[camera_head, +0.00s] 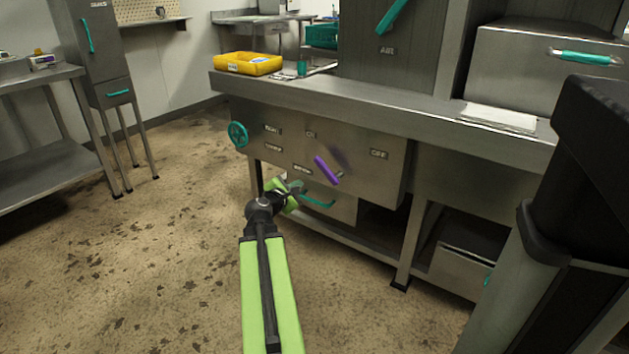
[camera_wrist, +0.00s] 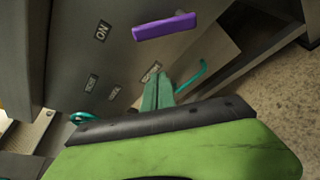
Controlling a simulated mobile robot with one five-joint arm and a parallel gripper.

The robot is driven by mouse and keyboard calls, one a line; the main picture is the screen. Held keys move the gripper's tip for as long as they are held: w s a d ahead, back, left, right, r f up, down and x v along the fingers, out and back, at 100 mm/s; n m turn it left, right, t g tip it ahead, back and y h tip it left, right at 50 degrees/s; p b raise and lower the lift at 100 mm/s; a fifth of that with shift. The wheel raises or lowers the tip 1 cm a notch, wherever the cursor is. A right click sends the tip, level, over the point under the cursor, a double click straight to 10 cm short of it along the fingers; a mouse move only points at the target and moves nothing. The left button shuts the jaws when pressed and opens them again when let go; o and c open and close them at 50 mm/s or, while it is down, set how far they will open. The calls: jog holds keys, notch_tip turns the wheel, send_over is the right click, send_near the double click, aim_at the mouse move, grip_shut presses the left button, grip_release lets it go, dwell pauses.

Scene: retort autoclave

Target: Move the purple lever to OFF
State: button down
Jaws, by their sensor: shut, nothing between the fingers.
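The purple lever (camera_head: 326,170) is on the steel front panel under the counter. Its handle slants from upper left to lower right, between the ON label (camera_head: 311,134) and the OFF label (camera_head: 379,154), closer to ON. In the wrist view the lever (camera_wrist: 165,25) is at the top, right of the ON label (camera_wrist: 102,30); OFF is not seen there. My gripper (camera_head: 298,187) is just left of and below the lever, apart from it. In the wrist view its teal fingers (camera_wrist: 158,92) are together, empty, below the lever.
A teal handwheel (camera_head: 238,134) is at the panel's left end. A drawer with a teal handle (camera_head: 318,202) lies below the lever, close to my gripper. A yellow tray (camera_head: 248,63) stands on the counter. Open floor lies to the left.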

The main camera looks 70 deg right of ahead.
aim_at(326, 171)
jog(key=b+x, duration=0.3)
jog(key=x, duration=0.7)
jog(key=shift+s+a+r+p, duration=0.15)
jog(key=shift+s+r+p, duration=0.45)
jog(key=shift+r+p, duration=0.25)
jog(key=shift+s+a+r+p, duration=0.2)
jog(key=shift+s+r+p, duration=0.45)
jog(key=shift+p, duration=0.3)
